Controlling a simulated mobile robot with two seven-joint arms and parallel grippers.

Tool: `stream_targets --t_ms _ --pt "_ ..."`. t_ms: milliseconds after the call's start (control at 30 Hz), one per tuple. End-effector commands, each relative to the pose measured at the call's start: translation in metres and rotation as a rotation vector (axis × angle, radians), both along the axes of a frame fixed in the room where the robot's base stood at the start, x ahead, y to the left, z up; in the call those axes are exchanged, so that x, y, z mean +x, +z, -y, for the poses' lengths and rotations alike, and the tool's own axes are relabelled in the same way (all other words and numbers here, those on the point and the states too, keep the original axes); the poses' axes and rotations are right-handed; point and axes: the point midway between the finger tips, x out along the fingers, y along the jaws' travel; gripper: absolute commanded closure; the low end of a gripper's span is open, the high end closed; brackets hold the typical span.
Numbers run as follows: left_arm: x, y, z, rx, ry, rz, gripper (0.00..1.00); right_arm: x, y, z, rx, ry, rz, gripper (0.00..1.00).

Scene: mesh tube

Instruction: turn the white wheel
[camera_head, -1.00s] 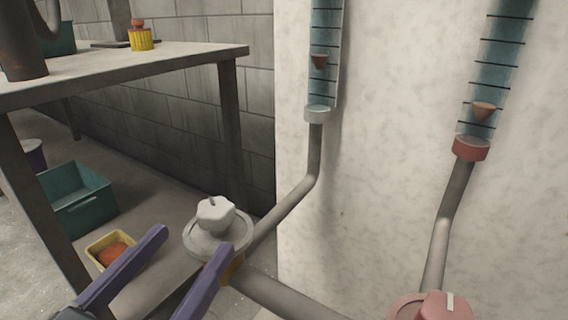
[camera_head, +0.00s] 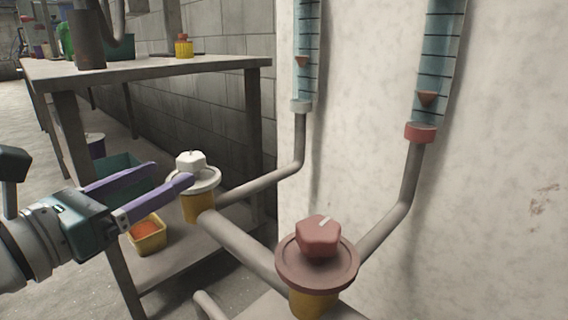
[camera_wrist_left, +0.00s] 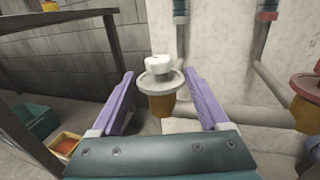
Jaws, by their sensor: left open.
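The white wheel (camera_head: 191,161) is a small lobed knob on a round pale flange above a yellow-brown valve body, on a grey pipe. My left gripper (camera_head: 172,174) comes in from the left with its two purple fingers apart and nothing between the tips that I can see. In the left wrist view the white wheel (camera_wrist_left: 158,66) stands ahead, between the lines of the open fingers (camera_wrist_left: 158,84). In the head view the near fingertip overlaps the flange's edge; I cannot tell whether it touches. My right gripper is not in view.
A red wheel (camera_head: 319,235) on a similar valve stands at the front right. Pipes lead up to two gauge tubes, one white-capped (camera_head: 301,106), one red-capped (camera_head: 421,133), along the pale wall. A grey table (camera_head: 145,70) stands behind left, with a yellow bin (camera_head: 148,238) below.

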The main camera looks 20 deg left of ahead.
Motion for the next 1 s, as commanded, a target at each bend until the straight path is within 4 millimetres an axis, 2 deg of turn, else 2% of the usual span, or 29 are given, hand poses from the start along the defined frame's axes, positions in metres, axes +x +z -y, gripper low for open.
stream_targets --t_ms 300,500,700,967,1000 --pt "0.052 0.0 0.007 -0.001 -0.002 0.003 0.22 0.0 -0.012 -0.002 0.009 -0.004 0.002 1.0" --pt "0.08 -0.001 0.011 -0.006 -0.001 0.001 0.22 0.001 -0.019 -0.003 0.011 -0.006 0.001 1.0" --pt "0.092 0.0 0.012 -0.005 -0.001 -0.002 0.22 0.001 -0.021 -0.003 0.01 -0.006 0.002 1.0" --pt "0.093 0.0 0.012 -0.007 -0.001 -0.002 0.22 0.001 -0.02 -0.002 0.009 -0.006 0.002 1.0" --pt "0.093 0.0 0.012 -0.007 -0.001 -0.002 0.25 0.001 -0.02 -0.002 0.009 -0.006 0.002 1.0"
